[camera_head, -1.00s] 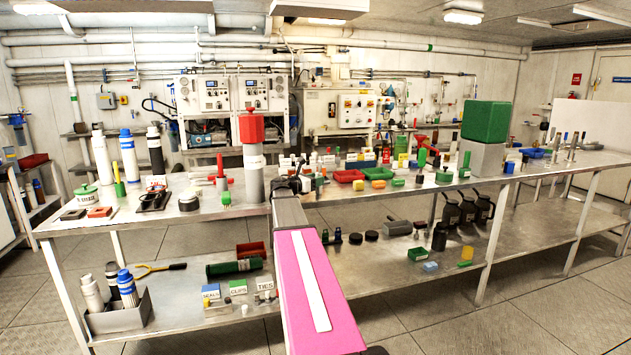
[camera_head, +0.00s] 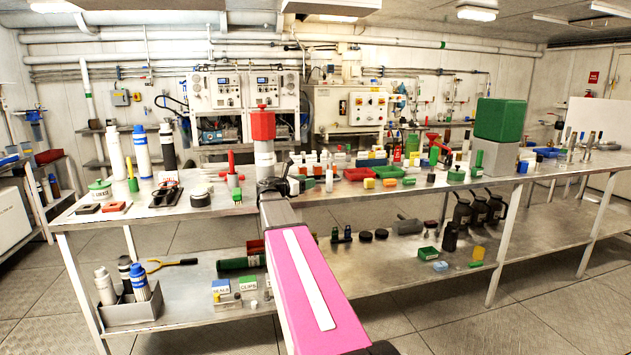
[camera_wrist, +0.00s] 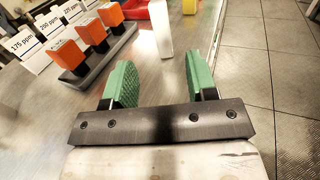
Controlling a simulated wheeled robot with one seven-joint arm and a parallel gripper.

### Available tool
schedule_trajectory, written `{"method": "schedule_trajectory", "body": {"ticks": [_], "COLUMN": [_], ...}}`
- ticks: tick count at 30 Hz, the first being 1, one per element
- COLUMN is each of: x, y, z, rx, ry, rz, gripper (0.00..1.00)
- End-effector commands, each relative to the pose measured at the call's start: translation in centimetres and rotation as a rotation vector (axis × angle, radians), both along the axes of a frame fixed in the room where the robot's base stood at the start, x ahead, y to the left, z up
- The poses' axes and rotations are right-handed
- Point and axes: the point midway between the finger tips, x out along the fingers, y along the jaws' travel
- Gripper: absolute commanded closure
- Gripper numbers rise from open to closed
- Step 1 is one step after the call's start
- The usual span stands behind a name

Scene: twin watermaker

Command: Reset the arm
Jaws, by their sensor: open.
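My gripper (camera_wrist: 162,82) is open in the wrist view, with two green finger pads apart and nothing between them. A white upright block or bottle (camera_wrist: 161,28) stands beyond the fingertips, apart from them. In the head view my pink-covered arm reaches forward over the bench, and the dark end of my gripper (camera_head: 281,184) is near the front edge of the top. Its fingers are too small to make out there.
The steel bench top (camera_head: 390,193) holds many small items. A red-topped grey column (camera_head: 263,140) stands behind my gripper. The wrist view shows orange blocks (camera_wrist: 90,32) in a dark rack and white ppm cards (camera_wrist: 22,42) at left. Floor (camera_wrist: 268,60) is clear at right.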

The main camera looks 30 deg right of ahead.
Motion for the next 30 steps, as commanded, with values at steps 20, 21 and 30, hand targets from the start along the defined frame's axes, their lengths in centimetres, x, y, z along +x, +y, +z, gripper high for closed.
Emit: {"method": "schedule_trajectory", "body": {"ticks": [20,21,30], "x": [-0.3,-0.3,-3.4], "y": [1.6,1.6,-3.5], "z": [0.0,0.0,-1.6], "rx": [0.0,0.0,0.17], "ry": [0.0,-0.001,-0.158], "rz": [0.0,-0.001,-0.111], "gripper": [0.48,0.48,0.48]}}
